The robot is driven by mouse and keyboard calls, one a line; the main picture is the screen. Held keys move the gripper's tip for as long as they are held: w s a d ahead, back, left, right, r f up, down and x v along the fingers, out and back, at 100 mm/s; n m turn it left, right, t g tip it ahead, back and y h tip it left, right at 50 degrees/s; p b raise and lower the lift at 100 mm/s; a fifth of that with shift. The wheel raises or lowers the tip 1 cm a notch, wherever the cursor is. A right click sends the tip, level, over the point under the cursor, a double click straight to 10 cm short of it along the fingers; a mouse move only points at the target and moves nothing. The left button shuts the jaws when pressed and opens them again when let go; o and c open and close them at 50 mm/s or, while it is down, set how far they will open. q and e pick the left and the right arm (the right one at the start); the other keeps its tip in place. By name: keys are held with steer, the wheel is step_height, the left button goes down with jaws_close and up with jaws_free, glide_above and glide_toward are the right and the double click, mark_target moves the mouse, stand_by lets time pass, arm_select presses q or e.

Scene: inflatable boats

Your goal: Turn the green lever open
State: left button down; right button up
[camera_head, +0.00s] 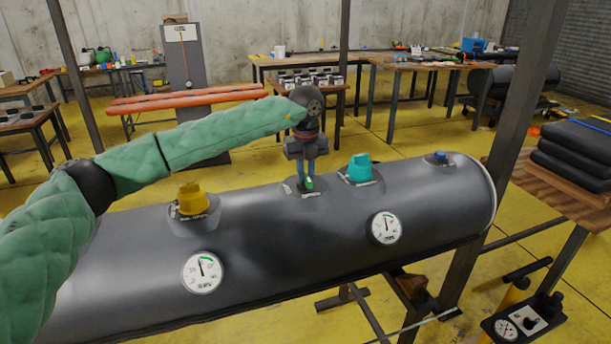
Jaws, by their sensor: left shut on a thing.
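The green lever (309,184) is a small green piece on top of the dark grey inflatable tube (290,230), near its middle. My left gripper (307,176) points straight down over it and is shut on it. The fingers hide most of the lever, so its turn angle cannot be told. My left arm, in a green quilted sleeve, comes in from the left above the tube. My right gripper is not in view.
A yellow knob (192,199) stands left of the lever, and a teal knob (360,168) stands close to its right. A small blue cap (439,156) is at the tube's right end. Two gauges (202,272) (386,228) sit on the tube's front. A metal post (515,120) rises at right.

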mark_target(306, 175)
arm_select(q)
steer(key=shift+w+r, duration=0.1)
steer(key=shift+r, duration=0.05)
steer(key=c, duration=1.4)
jaws_free()
